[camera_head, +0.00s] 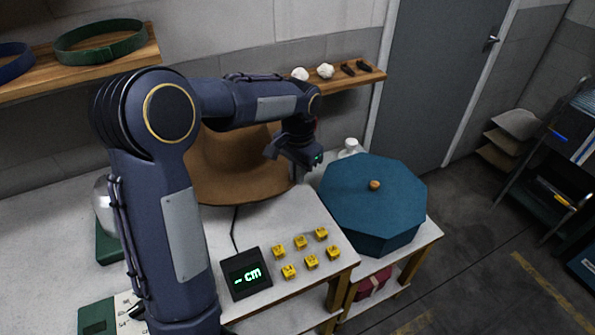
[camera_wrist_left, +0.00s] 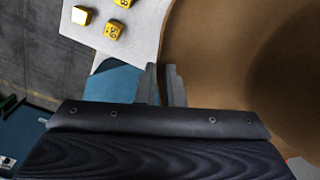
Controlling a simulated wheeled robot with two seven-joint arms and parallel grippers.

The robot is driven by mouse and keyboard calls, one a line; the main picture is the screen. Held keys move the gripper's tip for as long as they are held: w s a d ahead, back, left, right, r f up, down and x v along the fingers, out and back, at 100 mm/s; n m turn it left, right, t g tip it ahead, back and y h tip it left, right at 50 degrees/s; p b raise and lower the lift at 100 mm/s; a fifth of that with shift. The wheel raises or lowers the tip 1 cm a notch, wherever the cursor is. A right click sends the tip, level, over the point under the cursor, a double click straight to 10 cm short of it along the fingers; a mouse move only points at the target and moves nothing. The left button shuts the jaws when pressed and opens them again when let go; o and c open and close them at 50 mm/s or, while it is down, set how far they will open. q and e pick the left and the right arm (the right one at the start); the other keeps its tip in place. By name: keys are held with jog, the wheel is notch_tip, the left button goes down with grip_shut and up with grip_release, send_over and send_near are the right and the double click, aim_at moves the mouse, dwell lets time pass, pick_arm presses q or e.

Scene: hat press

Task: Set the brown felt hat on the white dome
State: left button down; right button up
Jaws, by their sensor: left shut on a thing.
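The brown felt hat (camera_head: 235,188) is held over the table, its wide brim facing me and its crown partly hidden behind my left arm. My left gripper (camera_head: 297,170) is shut on the right edge of the brim. In the left wrist view the hat (camera_wrist_left: 215,60) fills the right side, and the fingers (camera_wrist_left: 160,72) meet at the brim's edge. A pale rounded dome (camera_head: 102,206) stands on a dark green base (camera_head: 109,246) at the left, mostly hidden behind my left arm. My right gripper is not in view.
A white-topped table (camera_head: 280,212) carries a display (camera_head: 246,273) and several yellow cubes (camera_head: 301,243). A blue octagonal box (camera_head: 375,195) with a knob stands at the right, by a white bottle (camera_head: 350,147). Wall shelves hold a green band (camera_head: 100,41) and small items.

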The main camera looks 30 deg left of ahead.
pick_arm(q)
jog(key=shift+f+b, duration=4.5)
jog(key=shift+f, duration=1.65)
jog(key=shift+f+b, duration=0.5)
jog(key=shift+f, duration=0.3)
jog(key=c, duration=1.5)
grip_release()
jog(key=shift+r, duration=0.1)
